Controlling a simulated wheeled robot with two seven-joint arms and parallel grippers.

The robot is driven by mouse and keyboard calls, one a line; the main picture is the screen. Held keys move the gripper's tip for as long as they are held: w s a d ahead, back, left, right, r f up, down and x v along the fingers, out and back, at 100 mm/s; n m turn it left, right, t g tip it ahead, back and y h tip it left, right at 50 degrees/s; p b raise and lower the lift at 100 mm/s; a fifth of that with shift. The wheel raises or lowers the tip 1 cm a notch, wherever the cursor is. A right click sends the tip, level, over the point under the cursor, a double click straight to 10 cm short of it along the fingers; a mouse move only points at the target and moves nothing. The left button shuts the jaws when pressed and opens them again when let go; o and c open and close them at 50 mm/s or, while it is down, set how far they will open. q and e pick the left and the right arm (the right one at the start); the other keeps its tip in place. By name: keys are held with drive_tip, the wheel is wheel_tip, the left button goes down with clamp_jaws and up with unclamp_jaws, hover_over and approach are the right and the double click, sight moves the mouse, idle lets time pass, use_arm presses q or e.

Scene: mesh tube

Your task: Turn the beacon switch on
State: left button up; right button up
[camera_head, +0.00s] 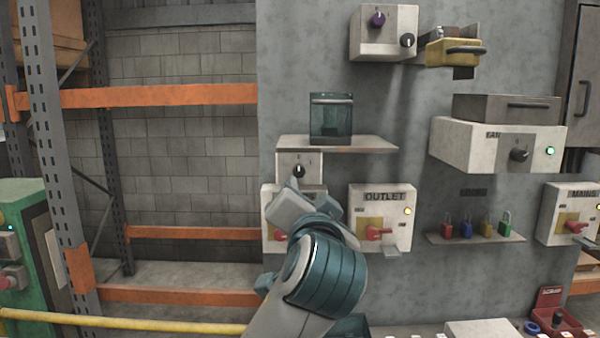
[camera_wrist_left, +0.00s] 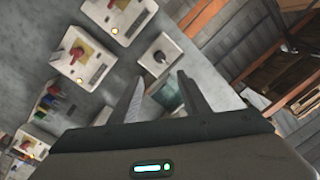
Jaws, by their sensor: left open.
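A small white switch box (camera_head: 287,161) with a black rotary knob (camera_head: 299,171) is on the wall under a grey shelf; its label is too small to read. The knob looks roughly upright. The box also shows in the left wrist view (camera_wrist_left: 160,56), just beyond the fingers. My left gripper (camera_head: 296,185) is in front of and just below the knob in the head view, apart from it as far as I can tell. In the left wrist view its fingers (camera_wrist_left: 160,76) are spread with nothing between them. My right gripper is out of view.
A teal glass container (camera_head: 331,118) stands on the shelf (camera_head: 350,144) above. The OUTLET box (camera_head: 392,205) with a red handle is to the right; a similar box (camera_head: 270,205) is partly behind my arm. A padlock shelf (camera_head: 480,239) is farther right. Orange racking (camera_head: 160,96) is left.

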sight(299, 173)
use_arm(q)
drive_tip(key=w+p, duration=0.2)
drive_tip(key=w, duration=0.3)
drive_tip(key=w+p, duration=0.2)
drive_tip(key=w, duration=0.3)
drive_tip(key=w+a+p, duration=0.1)
drive_tip(key=w+p, duration=0.2)
drive_tip(key=w, duration=0.2)
drive_tip(key=shift+w, duration=0.45)
drive_tip(key=shift+c, duration=0.4)
drive_tip(key=c, duration=1)
